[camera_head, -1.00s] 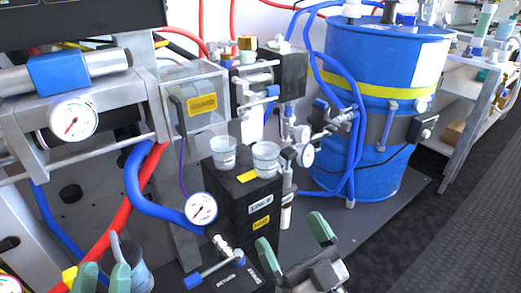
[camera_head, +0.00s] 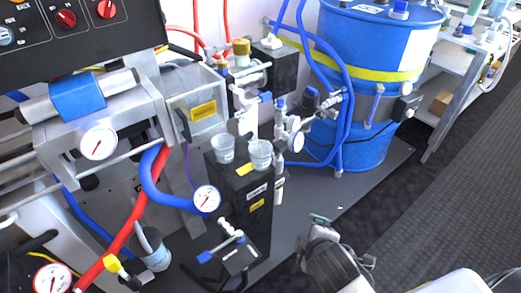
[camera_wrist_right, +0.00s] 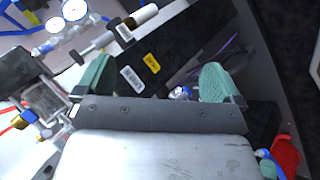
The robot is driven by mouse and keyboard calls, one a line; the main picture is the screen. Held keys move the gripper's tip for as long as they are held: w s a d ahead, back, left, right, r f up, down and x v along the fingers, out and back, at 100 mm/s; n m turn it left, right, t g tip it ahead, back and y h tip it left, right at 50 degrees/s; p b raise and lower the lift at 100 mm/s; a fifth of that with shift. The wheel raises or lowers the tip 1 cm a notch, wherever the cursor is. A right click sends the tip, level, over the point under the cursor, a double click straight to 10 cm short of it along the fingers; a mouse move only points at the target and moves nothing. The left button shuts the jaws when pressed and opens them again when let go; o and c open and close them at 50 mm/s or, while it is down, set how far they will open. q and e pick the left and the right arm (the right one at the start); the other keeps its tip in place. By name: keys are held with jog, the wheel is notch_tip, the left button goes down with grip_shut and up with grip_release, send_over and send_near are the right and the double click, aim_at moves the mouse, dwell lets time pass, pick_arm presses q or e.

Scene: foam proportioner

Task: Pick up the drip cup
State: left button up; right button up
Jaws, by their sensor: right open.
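Two clear cups, the left one (camera_head: 223,149) and the right one (camera_head: 260,154), stand upright on top of a black box (camera_head: 240,197). A third, greyish cup (camera_head: 153,252) with a dark handle-like piece sits low at the lower left, beside the red hose. I cannot tell by looks which one is the drip cup. My right gripper (camera_head: 322,222) is low, right of the black box and apart from all the cups. In the right wrist view its green fingers (camera_wrist_right: 158,82) are wide apart with nothing between them; the labelled box lies beyond. My left gripper is not in view.
A blue drum (camera_head: 365,90) stands behind to the right, with blue hoses around it. Gauges, valves and a blue-handled valve (camera_head: 220,250) crowd the black box. A red hose (camera_head: 130,225) runs at left. Dark floor at right is free.

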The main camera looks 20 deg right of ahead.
jog(key=w+r+n+t+h, duration=0.1)
jog(key=w+r+n+t, duration=0.35)
jog(key=w+n, duration=0.5)
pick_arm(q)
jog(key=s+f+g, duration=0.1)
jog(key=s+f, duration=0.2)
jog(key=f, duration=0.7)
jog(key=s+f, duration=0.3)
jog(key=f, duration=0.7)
pick_arm(e)
jog(key=n+t+y, duration=0.3)
jog(key=n+t, duration=0.2)
jog(key=n, duration=1)
send_near(258, 141)
jog(key=shift+w, duration=0.95)
jog(key=w+b, duration=0.1)
jog(key=w, duration=0.4)
jog(key=shift+w, duration=0.15)
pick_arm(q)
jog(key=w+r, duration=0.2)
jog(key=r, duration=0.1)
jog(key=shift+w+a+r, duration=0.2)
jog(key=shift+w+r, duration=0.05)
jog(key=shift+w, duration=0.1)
pick_arm(e)
jog(key=c, duration=1)
